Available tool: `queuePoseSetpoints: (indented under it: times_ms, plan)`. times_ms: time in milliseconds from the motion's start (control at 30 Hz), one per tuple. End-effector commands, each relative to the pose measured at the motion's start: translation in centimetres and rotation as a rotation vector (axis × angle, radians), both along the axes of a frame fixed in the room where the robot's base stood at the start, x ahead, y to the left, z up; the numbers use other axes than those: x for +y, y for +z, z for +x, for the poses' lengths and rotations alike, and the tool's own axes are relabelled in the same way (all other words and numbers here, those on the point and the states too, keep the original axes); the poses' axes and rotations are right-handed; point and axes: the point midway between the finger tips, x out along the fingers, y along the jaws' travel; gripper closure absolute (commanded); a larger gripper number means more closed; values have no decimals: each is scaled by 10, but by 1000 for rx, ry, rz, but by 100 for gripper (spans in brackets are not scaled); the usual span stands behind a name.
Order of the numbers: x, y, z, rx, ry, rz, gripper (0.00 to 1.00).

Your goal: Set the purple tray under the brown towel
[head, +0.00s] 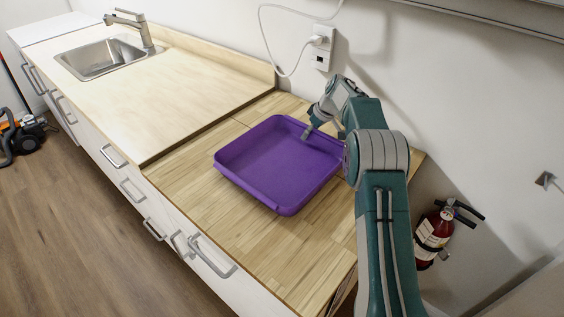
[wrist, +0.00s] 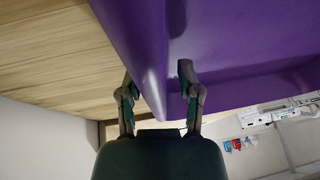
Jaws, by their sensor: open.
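The purple tray (head: 275,165) lies flat and empty on the wooden worktop, near its right end. My gripper (head: 312,130) is at the tray's far right wall, with a finger showing inside the tray. In the wrist view, my gripper (wrist: 160,88) is open, with one finger on each side of the wall of the purple tray (wrist: 235,45). A gap shows between the fingers and the wall; I cannot tell whether either touches it. The brown towel is not in view.
The wooden worktop (head: 245,235) is clear in front of the tray. A pale counter (head: 150,105) with a sink (head: 100,57) extends left. A wall outlet (head: 322,48) with a plugged cable is behind. A fire extinguisher (head: 433,235) hangs at right.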

Motion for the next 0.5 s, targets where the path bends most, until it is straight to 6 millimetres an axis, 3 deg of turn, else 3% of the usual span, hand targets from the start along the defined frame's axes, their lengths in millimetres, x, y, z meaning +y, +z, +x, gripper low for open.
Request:
queuePoseSetpoints:
  times_ms: [300,367,400,433,500]
  plan:
    - [4,-8,2,-2,0,0,54]
    - [4,-7,2,-2,0,0,77]
    - [4,-7,2,-2,0,0,94]
    - [4,-7,2,-2,0,0,100]
    - [4,-7,2,-2,0,-1,100]
